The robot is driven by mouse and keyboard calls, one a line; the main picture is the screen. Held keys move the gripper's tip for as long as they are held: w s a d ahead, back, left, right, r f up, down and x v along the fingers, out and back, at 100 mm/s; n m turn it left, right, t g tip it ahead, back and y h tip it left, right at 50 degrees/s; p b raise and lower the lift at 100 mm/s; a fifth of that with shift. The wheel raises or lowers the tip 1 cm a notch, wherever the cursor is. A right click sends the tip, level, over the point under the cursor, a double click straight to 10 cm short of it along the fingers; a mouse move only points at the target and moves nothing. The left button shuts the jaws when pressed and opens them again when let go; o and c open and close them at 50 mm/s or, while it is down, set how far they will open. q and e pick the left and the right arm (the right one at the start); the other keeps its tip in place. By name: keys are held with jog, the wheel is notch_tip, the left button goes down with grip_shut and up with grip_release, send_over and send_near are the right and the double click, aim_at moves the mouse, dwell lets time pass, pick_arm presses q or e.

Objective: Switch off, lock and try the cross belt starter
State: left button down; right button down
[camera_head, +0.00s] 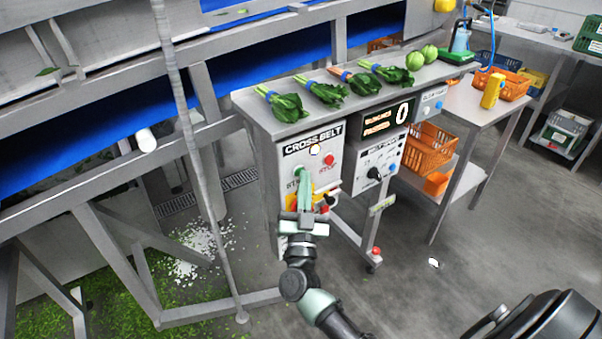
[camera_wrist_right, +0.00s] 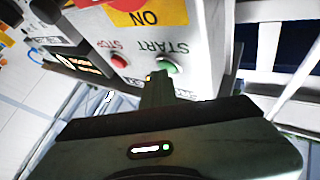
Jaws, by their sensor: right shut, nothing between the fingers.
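The cross belt starter (camera_head: 293,156) is a pale box under the bench edge, labelled CROSS BELT. It carries a lit white lamp (camera_head: 315,149), a red STOP button (camera_head: 328,160) and a green START button (camera_wrist_right: 168,66). A yellow plate (camera_wrist_right: 150,11) marked ON shows upside down in the right wrist view; its handle is mostly hidden. My right gripper (camera_head: 301,178) is shut and empty, its fingertips at the START button in the head view. The wrist view shows the fingertips (camera_wrist_right: 157,76) right beside that button; I cannot tell if they touch. My left gripper is not in view.
Bunches of greens (camera_head: 287,105) lie on the bench above. A slanted pole (camera_head: 195,150) stands left of my right arm. Grey floor is open at right.

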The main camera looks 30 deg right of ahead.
jog(key=shift+s, duration=0.15)
jog(key=shift+s+p, duration=0.5)
jog(key=shift+s, duration=0.2)
jog(key=s, duration=0.1)
jog(key=s+p, duration=0.1)
jog(key=s, duration=0.1)
jog(key=s+p, duration=0.1)
jog(key=s, duration=0.1)
jog(key=shift+d, duration=0.25)
dwell(0.5)
